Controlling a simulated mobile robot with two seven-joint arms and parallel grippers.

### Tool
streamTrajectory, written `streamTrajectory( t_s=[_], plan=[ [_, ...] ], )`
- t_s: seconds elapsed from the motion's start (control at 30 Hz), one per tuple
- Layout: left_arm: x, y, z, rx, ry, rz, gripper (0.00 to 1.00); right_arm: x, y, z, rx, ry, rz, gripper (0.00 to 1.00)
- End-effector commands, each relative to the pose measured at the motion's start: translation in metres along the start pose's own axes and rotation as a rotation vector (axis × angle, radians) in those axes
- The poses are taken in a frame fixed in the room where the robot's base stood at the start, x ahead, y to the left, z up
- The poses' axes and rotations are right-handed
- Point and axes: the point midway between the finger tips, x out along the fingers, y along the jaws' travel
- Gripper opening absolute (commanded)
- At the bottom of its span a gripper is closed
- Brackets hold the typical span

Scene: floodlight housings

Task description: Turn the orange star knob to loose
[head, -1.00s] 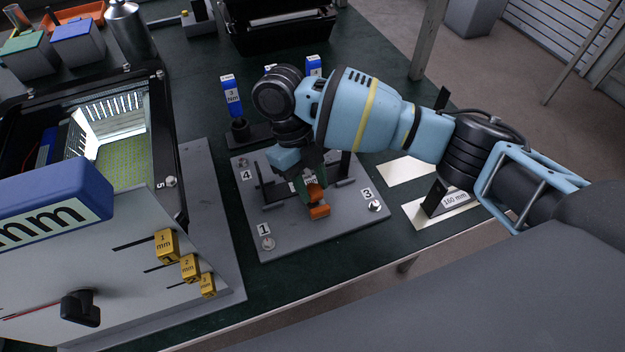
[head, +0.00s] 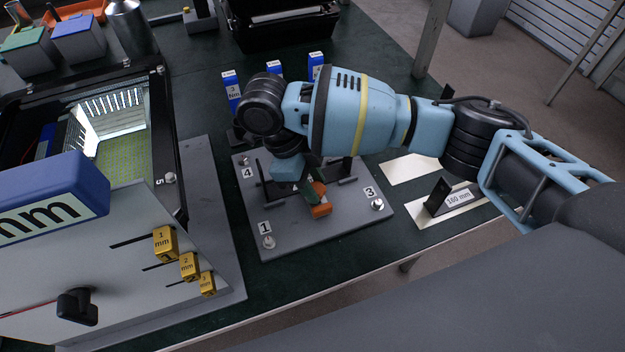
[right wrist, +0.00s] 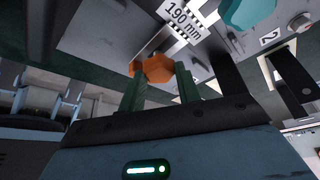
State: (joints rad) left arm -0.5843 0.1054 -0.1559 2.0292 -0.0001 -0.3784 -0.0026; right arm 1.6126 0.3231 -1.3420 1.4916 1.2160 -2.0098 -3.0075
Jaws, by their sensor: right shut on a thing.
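The orange star knob (head: 321,211) is on a grey plate (head: 290,240) with numbered corners, on the dark green bench. My right gripper (head: 313,195) reaches down over the plate, its green fingers on the knob. The wrist and fingers hide part of the knob in the head view. In the right wrist view the orange knob (right wrist: 158,68) sits between the two green fingers (right wrist: 160,82), so the gripper is shut on it. A "190 mm" label (right wrist: 184,18) shows beside the knob there. My left gripper is not in view.
A black stand marked "160 mm" (head: 450,200) is right of the plate. Blue-labelled tools (head: 232,88) stand behind it. A floodlight housing (head: 172,130) and a sloping panel with yellow mm blocks (head: 190,266) are to the left. The bench's front edge is close.

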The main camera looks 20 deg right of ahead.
Motion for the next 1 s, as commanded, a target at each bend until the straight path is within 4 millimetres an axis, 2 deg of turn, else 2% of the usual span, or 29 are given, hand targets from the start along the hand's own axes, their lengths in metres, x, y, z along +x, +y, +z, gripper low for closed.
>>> streamTrajectory(
  t_s=[0.37, 0.4, 0.57, 0.87, 1.0],
  plan=[
    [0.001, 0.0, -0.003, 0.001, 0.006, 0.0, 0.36, -0.001, 0.0, 0.0, -0.004, -0.002, -0.002, 0.1],
    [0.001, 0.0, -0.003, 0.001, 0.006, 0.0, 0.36, -0.001, 0.0, 0.0, -0.003, -0.002, -0.002, 0.34],
    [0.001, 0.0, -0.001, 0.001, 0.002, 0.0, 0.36, -0.001, 0.0, 0.0, -0.003, -0.002, -0.002, 0.55],
    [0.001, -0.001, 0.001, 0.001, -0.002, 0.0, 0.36, -0.002, 0.0, 0.0, -0.003, -0.001, -0.002, 0.55],
    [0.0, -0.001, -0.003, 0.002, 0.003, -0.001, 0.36, -0.016, -0.001, 0.0, -0.002, -0.003, -0.004, 0.55]
  ],
)
